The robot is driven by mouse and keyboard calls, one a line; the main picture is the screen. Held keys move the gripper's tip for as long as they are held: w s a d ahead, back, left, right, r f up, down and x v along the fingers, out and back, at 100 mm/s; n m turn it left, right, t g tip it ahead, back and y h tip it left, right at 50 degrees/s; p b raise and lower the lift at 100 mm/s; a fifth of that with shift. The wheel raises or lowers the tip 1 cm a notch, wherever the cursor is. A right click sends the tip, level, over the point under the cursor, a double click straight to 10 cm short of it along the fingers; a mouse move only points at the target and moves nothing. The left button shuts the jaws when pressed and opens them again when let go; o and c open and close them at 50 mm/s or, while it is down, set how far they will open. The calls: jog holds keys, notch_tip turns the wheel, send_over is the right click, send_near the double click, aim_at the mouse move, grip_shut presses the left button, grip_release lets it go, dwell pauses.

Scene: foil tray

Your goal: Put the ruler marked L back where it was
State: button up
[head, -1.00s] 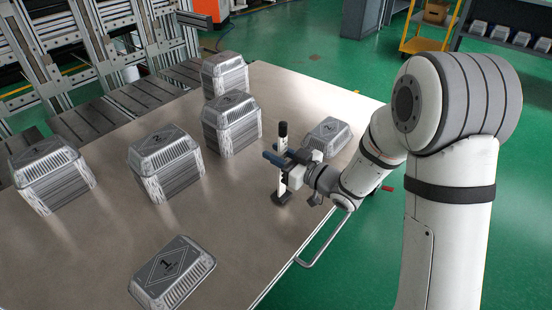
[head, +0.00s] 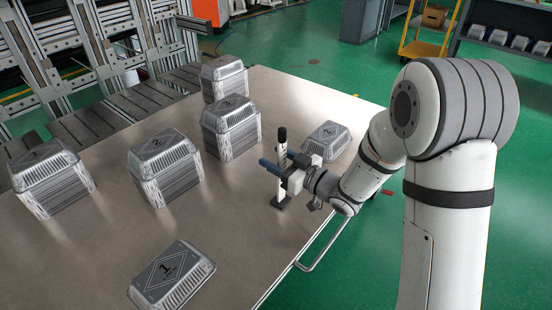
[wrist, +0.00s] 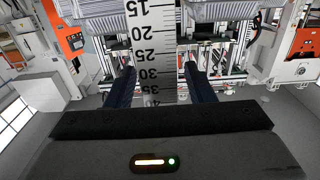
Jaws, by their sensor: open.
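The ruler (head: 282,157) is a white upright bar with a dark top and a small dark base (head: 281,201). It stands near the right edge of the metal table, and I cannot make out its letter. My gripper (head: 285,165) reaches in from the right with its blue fingers on either side of the ruler. In the wrist view the ruler's numbered scale (wrist: 155,45) shows between the dark fingers, and my gripper (wrist: 160,82) is open with gaps beside the scale. The ruler's lower end is hidden there by the gripper body.
A stack of foil trays (head: 231,130) stands behind and left of the ruler, and a low tray (head: 328,138) lies behind right. Other stacks (head: 166,170) stand further left. A tray marked 1 (head: 172,276) lies at the front. The table (head: 225,215) is bare between them.

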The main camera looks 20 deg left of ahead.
jog(key=p+v, duration=0.2)
jog(key=v, duration=1)
jog(key=w+d+m+t+h, duration=0.4)
jog(key=w+d+h, duration=0.2)
jog(key=d+h, duration=0.25)
jog(key=s+d+m+g+h, duration=0.2)
jog(key=d+m+h, duration=0.2)
jog(key=d+h, duration=0.4)
jog(key=s+d+r+m+g, duration=0.1)
jog(key=s+g, duration=0.3)
jog(key=s, duration=0.5)
jog(key=s+d+r+m+g, duration=0.2)
jog(key=s+d+m+g, duration=0.1)
jog(key=s, duration=0.7)
jog(key=shift+s+d+m+g, duration=0.2)
jog(key=shift+m+g, duration=0.2)
jog(key=shift+m, duration=0.3)
jog(key=shift+c, duration=1.4)
